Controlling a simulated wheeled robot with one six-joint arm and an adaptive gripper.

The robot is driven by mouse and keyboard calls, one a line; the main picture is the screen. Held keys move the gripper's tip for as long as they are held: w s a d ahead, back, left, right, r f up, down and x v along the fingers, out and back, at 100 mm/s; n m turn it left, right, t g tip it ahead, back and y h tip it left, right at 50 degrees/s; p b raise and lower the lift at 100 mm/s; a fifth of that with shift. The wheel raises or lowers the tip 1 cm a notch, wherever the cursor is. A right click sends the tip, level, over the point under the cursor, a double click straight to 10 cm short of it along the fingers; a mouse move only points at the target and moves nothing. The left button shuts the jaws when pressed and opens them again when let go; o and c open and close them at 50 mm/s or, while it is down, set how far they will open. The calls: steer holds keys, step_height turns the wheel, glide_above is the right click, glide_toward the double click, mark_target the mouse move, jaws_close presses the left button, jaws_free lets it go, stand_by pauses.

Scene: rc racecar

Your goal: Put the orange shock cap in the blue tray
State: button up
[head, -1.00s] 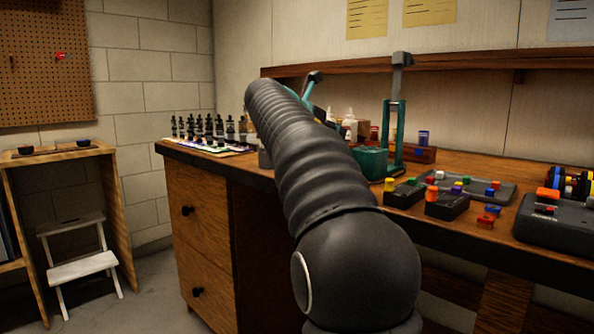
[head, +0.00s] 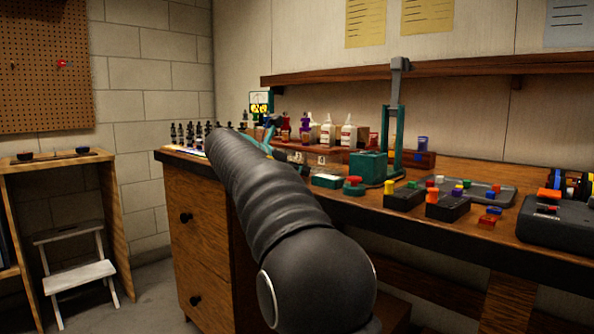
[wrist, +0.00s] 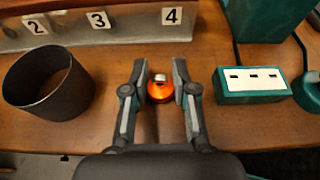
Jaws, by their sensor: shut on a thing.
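The orange shock cap (wrist: 159,92) shows in the wrist view with a silver top. My gripper (wrist: 159,88) is shut on it, one finger on each side. It is low over the wooden bench; I cannot tell whether the cap touches the wood. In the head view my arm hides the gripper and the cap. I cannot make out a blue tray in either view.
In the wrist view a dark open cup (wrist: 48,82) stands left, a numbered rack (wrist: 100,22) behind, and a teal slotted box (wrist: 250,84) close right. In the head view a teal press (head: 370,166) and black boxes (head: 447,207) stand farther right.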

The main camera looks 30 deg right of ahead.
steer(key=shift+f, duration=0.15)
steer(key=o, duration=0.7)
steer(key=shift+f+b, duration=0.25)
steer(key=shift+b, duration=0.6)
steer(key=p+v, duration=0.1)
steer(key=v, duration=0.8)
steer(key=r+p+v, duration=0.1)
steer(key=v, duration=0.4)
steer(key=shift+s+d+p, duration=0.2)
steer(key=shift+d+p, duration=0.05)
steer(key=shift+p, duration=0.1)
steer(key=shift+s, duration=0.1)
